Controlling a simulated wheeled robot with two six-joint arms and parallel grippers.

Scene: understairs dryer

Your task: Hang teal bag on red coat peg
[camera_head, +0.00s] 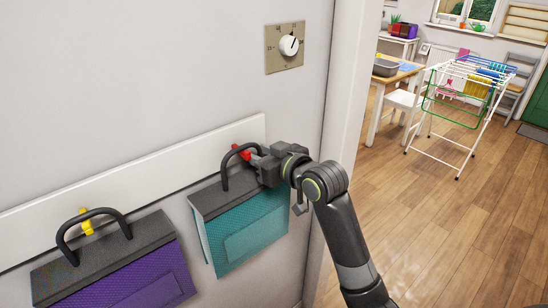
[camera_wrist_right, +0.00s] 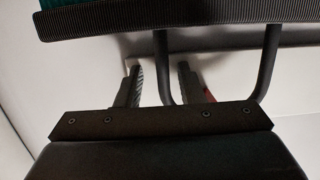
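The teal bag (camera_head: 245,232) with a dark top is against the wall below the white peg rail. Its black handle (camera_head: 224,172) loops up around the red peg (camera_head: 243,153), apparently over it; the exact contact is hidden. My right gripper (camera_head: 256,160) is at the handle's right side, close to the peg. In the right wrist view its two fingers (camera_wrist_right: 161,85) stand apart, with one leg of the handle (camera_wrist_right: 268,65) between or just beyond them. A bit of red peg (camera_wrist_right: 208,94) shows beside the right finger. My left gripper is not in view.
A purple bag (camera_head: 125,280) hangs from a yellow peg (camera_head: 86,222) on the same white rail (camera_head: 130,172). A timer dial (camera_head: 288,46) is above. A door frame (camera_head: 345,90) stands close right of my gripper. A drying rack (camera_head: 455,110) is farther back on open floor.

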